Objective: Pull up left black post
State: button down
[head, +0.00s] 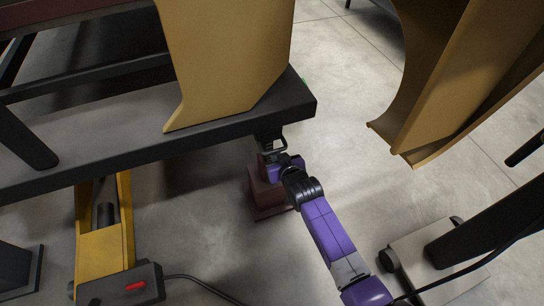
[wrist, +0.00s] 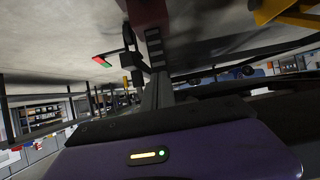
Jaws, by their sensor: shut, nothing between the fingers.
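A short, thick black post (head: 25,140) slants across the black frame beam (head: 110,140) at the far left of the head view. Which post the task means, I cannot tell for certain. My gripper (head: 272,143) is under the right end of that beam, well to the right of this post. Its fingers are shut with nothing between them. Whether it touches the beam, I cannot tell.
A maroon stand (head: 267,195) is on the floor below my gripper. A yellow lift (head: 101,245) stands under the beam at left, with a black box (head: 120,288) and cable before it. Tan curved panels (head: 225,60) stand above; another hangs at right (head: 460,80). Concrete floor is open between.

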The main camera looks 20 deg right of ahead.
jog(key=s+f+p, duration=0.1)
jog(key=s+p, duration=0.3)
jog(key=s, duration=0.5)
jog(key=shift+f+p, duration=0.15)
jog(key=shift+p, duration=0.15)
dwell(0.4)
dwell(0.3)
notch_tip(320, 180, up, 9)
jog(key=s+t, duration=0.1)
jog(key=t, duration=0.2)
jog(key=w+r+v, duration=0.1)
jog(key=r+v, duration=0.2)
jog(key=v, duration=1.1)
jog(key=r+v, duration=0.3)
jog(key=v, duration=1)
jog(key=w+r+v, duration=0.1)
jog(key=r+v, duration=0.2)
jog(key=v, duration=1.1)
notch_tip(320, 180, up, 20)
jog(key=p, duration=1.9)
jog(key=shift+w+g, duration=0.15)
jog(key=shift+g, duration=0.15)
